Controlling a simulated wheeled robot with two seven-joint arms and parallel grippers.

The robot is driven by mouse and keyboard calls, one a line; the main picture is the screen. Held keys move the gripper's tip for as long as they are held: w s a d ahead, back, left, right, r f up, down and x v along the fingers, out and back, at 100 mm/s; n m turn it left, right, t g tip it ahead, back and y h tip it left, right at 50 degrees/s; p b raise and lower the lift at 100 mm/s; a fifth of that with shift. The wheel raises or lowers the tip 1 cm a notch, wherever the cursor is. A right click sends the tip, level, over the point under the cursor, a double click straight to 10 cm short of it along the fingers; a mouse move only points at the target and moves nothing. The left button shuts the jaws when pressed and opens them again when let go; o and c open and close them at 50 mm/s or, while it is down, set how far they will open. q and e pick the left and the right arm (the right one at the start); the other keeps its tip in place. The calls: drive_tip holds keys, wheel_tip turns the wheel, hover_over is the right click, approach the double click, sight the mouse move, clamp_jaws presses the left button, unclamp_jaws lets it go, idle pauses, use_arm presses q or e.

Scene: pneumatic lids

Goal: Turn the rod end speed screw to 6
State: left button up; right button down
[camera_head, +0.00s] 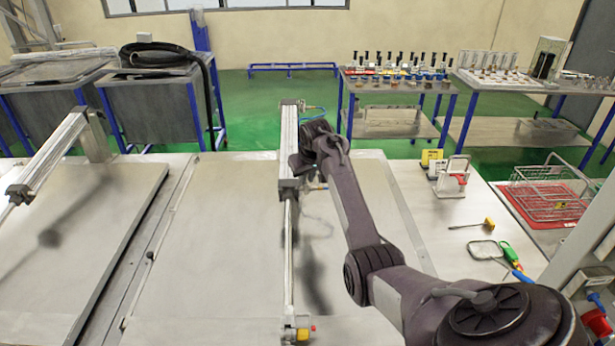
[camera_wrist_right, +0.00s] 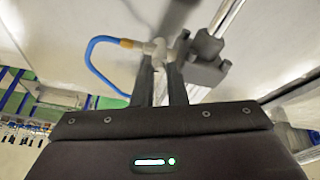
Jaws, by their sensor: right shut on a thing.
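The silver pneumatic cylinder (camera_head: 289,140) runs down the middle of the lid plate in the head view, with a dark end block (camera_head: 289,188) where its thin rod (camera_head: 289,245) comes out. My right gripper (camera_head: 298,166) is beside the cylinder near that end. In the right wrist view my right gripper (camera_wrist_right: 160,70) is shut on a small pale speed-screw fitting (camera_wrist_right: 157,47). A brass collar (camera_wrist_right: 127,43) and a blue hose (camera_wrist_right: 92,55) join it, and a dark block (camera_wrist_right: 205,50) is close on its right. The screw's scale cannot be read. My left gripper is not in view.
A second lid with its cylinder (camera_head: 60,145) is at the left. At the right are a screwdriver (camera_head: 474,224), a wire basket (camera_head: 548,192) on a red mat, and a white stand (camera_head: 452,178). Tables with several small parts (camera_head: 397,92) stand behind.

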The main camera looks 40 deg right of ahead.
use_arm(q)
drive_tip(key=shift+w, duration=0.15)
use_arm(e)
drive_tip(key=m+g+b, duration=0.1)
drive_tip(key=m+b, duration=0.1)
drive_tip(key=m, duration=0.6)
drive_tip(key=m+g+b, duration=0.2)
drive_tip(key=m+b, duration=0.1)
drive_tip(key=m, duration=0.6)
drive_tip(key=w+m+g+b, duration=0.1)
drive_tip(key=m+b, duration=0.1)
drive_tip(key=m, duration=0.7)
drive_tip(key=shift+f+g+h, duration=0.25)
drive_tip(key=shift+g+h, duration=0.05)
drive_tip(key=shift+h, duration=0.1)
drive_tip(key=shift+r+m+b, duration=0.1)
drive_tip(key=shift+m+b, duration=0.75)
drive_tip(key=shift+m, duration=0.15)
use_arm(q)
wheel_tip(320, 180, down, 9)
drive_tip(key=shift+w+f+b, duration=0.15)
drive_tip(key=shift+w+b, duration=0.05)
drive_tip(key=shift+b, duration=0.1)
use_arm(e)
drive_tip(key=shift+m+y, duration=0.4)
drive_tip(key=shift+m, duration=0.4)
